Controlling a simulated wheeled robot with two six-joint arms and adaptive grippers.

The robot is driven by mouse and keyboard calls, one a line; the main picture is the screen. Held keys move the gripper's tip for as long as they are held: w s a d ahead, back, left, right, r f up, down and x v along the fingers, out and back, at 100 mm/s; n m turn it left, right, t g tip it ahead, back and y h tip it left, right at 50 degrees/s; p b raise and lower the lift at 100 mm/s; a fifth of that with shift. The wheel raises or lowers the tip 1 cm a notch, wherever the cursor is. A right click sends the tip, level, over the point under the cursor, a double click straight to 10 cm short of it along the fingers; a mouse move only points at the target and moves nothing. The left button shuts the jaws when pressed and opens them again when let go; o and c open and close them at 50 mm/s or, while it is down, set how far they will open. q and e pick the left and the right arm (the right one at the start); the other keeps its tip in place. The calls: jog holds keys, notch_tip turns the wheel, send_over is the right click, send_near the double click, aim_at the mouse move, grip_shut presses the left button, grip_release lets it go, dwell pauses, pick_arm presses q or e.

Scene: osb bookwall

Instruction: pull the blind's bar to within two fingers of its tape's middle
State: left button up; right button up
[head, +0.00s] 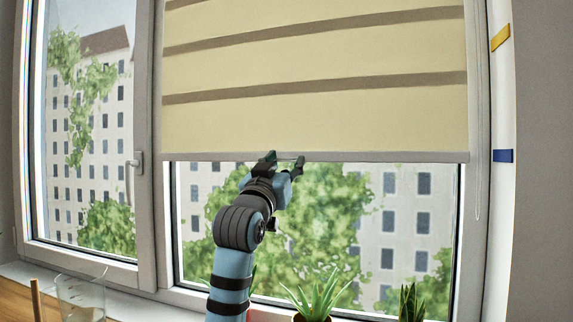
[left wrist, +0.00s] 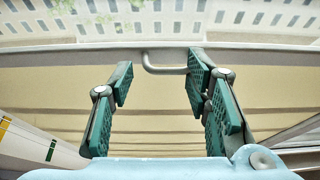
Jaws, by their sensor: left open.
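The cream blind (head: 315,115) with brown stripes hangs over the right window. Its grey bar (head: 400,157) runs along the lower edge, about level with the blue tape (head: 503,156) on the right wall; a yellow tape (head: 500,37) is higher up. My left gripper (head: 285,161) is at the bar, left of its middle. In the left wrist view the gripper (left wrist: 160,78) is open, and a grey loop handle (left wrist: 165,69) on the bar (left wrist: 255,48) lies between the fingertips, close to the right-hand finger. I cannot tell whether they touch. My right gripper is not in view.
A spiky plant (head: 317,298) and another plant (head: 411,303) stand below the window. A clear glass (head: 80,296) stands at lower left. A cord (head: 478,190) hangs right of the blind. The left window's handle (head: 136,161) sticks out.

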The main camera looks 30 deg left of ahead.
pick_arm(q)
jog(key=shift+f, duration=0.1)
jog(key=v, duration=1.2)
